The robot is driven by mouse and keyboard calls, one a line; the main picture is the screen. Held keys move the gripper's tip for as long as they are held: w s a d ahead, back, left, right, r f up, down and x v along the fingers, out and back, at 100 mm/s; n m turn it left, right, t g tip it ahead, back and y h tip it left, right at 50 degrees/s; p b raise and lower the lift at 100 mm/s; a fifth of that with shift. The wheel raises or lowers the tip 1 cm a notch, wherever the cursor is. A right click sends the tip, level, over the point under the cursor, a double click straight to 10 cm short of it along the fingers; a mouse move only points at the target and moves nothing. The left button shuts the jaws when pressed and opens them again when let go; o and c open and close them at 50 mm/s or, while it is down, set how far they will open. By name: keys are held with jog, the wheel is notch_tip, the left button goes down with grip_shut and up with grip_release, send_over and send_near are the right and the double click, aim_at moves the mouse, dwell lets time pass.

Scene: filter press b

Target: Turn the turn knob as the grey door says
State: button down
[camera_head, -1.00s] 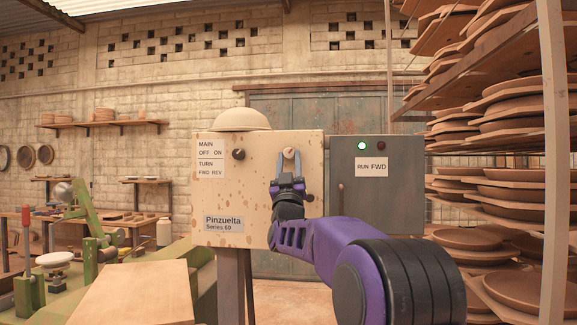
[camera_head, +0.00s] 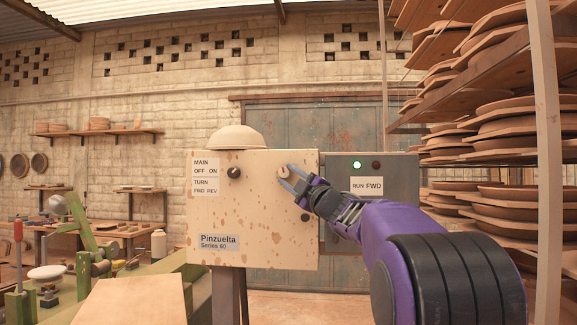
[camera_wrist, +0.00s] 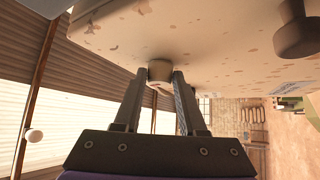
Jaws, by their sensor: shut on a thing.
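A spotted cream control box (camera_head: 255,215) carries a label plate (camera_head: 206,175) reading MAIN OFF ON and TURN FWD REV. A dark knob (camera_head: 234,172) is beside the plate. A pale knob (camera_head: 283,171) is at the box's upper right. My gripper (camera_head: 287,176) comes in from the lower right and is shut on the pale knob. In the wrist view the pale knob (camera_wrist: 160,72) sits between both fingertips, and its pointer direction is unclear. The grey door (camera_head: 378,205) bears a label (camera_head: 367,185) reading RUN FWD.
On the grey door a green lamp (camera_head: 357,165) is lit and a red lamp (camera_head: 376,165) looks dark. Another dark knob (camera_head: 305,217) is below the pale one. A bowl (camera_head: 236,137) sits on the box. Shelves of plates (camera_head: 505,150) stand at the right.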

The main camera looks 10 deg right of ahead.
jog(key=n+g+p, duration=0.1)
jog(key=r+n+g+p, duration=0.1)
jog(key=shift+d+n, duration=0.15)
jog(key=shift+n, duration=0.25)
jog(key=shift+n+g+p, duration=0.5)
jog(key=shift+n+g, duration=0.6)
jog(key=shift+n, duration=0.1)
jog(key=shift+h, duration=0.3)
jog(key=shift+c, duration=2.3)
grip_release()
jog(key=b+v, duration=0.2)
jog(key=v, duration=1.5)
jog(key=shift+s+r, duration=0.15)
jog(key=shift+s, duration=0.05)
